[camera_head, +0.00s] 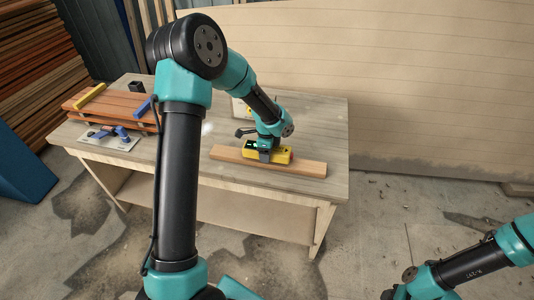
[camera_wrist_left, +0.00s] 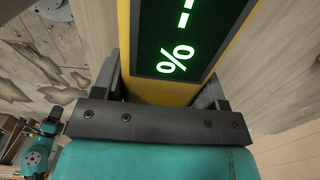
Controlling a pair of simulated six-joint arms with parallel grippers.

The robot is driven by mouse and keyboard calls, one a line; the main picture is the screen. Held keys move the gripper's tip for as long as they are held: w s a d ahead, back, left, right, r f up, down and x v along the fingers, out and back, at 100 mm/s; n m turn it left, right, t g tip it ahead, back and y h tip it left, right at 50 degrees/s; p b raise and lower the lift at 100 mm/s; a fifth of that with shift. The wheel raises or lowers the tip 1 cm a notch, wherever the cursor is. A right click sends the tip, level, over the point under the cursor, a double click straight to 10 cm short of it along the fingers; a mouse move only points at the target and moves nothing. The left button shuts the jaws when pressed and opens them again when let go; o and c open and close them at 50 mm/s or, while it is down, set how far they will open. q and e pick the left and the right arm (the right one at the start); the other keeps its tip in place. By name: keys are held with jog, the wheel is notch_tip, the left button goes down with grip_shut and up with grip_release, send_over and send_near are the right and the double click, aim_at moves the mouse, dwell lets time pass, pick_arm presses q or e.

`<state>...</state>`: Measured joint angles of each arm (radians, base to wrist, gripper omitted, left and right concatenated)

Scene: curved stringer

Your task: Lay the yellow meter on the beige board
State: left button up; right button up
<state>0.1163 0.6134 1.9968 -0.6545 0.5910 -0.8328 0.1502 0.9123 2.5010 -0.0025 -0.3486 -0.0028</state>
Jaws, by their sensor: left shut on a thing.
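The yellow meter (camera_head: 283,156) is at the beige board (camera_head: 306,167), a long plank lying on the workbench. It overlaps the board's middle in the head view; I cannot tell whether it touches the wood. My left gripper (camera_head: 265,154) is above the board, shut on the meter.
The workbench (camera_head: 190,150) has bare room left of the board. Reddish-brown planks (camera_head: 115,108) lie at its left, with a yellow bar (camera_head: 90,96) and a blue tool (camera_head: 143,106) on them. A large panel (camera_head: 400,80) stands behind.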

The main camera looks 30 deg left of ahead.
pick_arm(q)
jog(key=shift+f, duration=0.55)
jog(key=shift+f, duration=0.15)
jog(key=o, duration=1.1)
notch_tip(320, 180, up, 12)
jog(key=shift+r, duration=0.15)
